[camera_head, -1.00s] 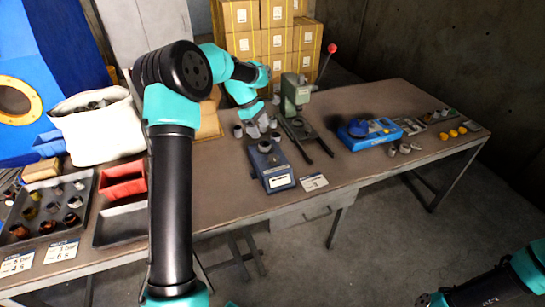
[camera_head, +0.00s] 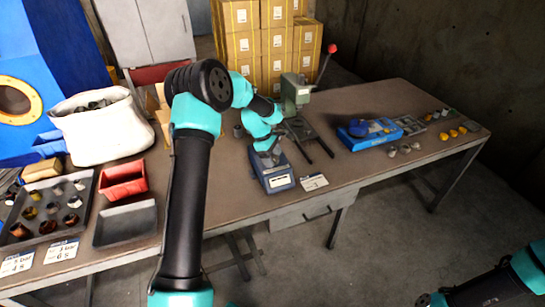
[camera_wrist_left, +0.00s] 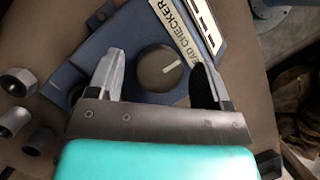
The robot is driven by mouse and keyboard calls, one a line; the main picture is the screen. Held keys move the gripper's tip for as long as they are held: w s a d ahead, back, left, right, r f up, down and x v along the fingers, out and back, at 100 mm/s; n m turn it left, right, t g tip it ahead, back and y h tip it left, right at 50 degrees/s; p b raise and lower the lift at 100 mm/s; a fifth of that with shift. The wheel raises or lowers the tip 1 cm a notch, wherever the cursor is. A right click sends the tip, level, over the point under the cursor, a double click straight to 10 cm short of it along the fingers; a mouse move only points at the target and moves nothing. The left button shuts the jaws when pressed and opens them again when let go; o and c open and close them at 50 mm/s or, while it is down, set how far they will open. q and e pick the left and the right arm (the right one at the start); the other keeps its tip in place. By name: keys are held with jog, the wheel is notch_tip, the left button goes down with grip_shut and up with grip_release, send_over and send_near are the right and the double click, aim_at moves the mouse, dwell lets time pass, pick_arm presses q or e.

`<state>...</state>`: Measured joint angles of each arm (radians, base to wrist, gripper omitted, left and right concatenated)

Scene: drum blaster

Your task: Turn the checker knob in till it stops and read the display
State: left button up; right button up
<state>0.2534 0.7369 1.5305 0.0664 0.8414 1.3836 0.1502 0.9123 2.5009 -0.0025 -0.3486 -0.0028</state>
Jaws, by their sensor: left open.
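The checker is a blue-grey box (camera_head: 277,184) on the workbench in the head view, with a pale display window on its front. My left gripper (camera_head: 270,148) is over its back part. Gaps show between knob and fingers. A label ending in "CHECKER" (camera_wrist_left: 175,32) lies beside the knob. The display (camera_wrist_left: 207,22) is partly cut off at the top edge and cannot be read.
A green press (camera_head: 296,92) with a red-tipped lever stands behind the checker. A small card (camera_head: 314,182) lies to its right. Several metal rings (camera_wrist_left: 18,82) stand close left of the box in the wrist view. A blue device (camera_head: 368,136) is farther right.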

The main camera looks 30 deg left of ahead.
pick_arm(q)
jog(key=shift+c, duration=0.4)
jog(key=c, duration=0.8)
